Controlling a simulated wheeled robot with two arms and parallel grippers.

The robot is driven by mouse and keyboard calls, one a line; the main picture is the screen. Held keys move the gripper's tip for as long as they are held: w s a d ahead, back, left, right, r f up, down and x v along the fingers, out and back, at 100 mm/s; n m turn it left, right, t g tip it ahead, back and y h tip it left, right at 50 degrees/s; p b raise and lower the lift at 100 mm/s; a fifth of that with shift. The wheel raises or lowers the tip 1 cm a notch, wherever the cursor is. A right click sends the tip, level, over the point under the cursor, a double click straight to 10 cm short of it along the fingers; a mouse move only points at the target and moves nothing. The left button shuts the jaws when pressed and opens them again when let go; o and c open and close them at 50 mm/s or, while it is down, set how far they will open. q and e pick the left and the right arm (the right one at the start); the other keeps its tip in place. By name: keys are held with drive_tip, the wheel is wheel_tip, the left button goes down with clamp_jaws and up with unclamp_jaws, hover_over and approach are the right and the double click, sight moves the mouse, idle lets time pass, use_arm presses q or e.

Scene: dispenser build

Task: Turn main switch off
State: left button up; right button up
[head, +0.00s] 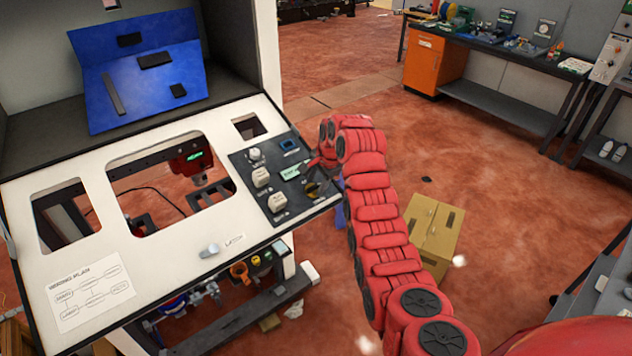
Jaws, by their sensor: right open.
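A dark control panel (268,205) is set in the right side of the white sloping console. It carries several pale knobs or switches, a small blue-framed display (289,145) and a dark rotary switch (311,188) with a yellowish part near its right edge. I cannot read the labels, so which one is the main switch is not certain. My right gripper (315,168) is at the panel's right edge, just above the rotary switch; it is open. Whether it touches the switch is hard to tell. My left gripper is out of view.
The console (100,240) has cutouts, a small pale lever (209,250) and a wiring plan sheet (92,290). A blue board (135,70) stands behind it. A cardboard box (436,235) sits on the floor beyond my right arm. Workbenches stand at the back right.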

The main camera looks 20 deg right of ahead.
drive_tip(key=shift+f, duration=0.2)
clamp_jaws()
idle(0.3)
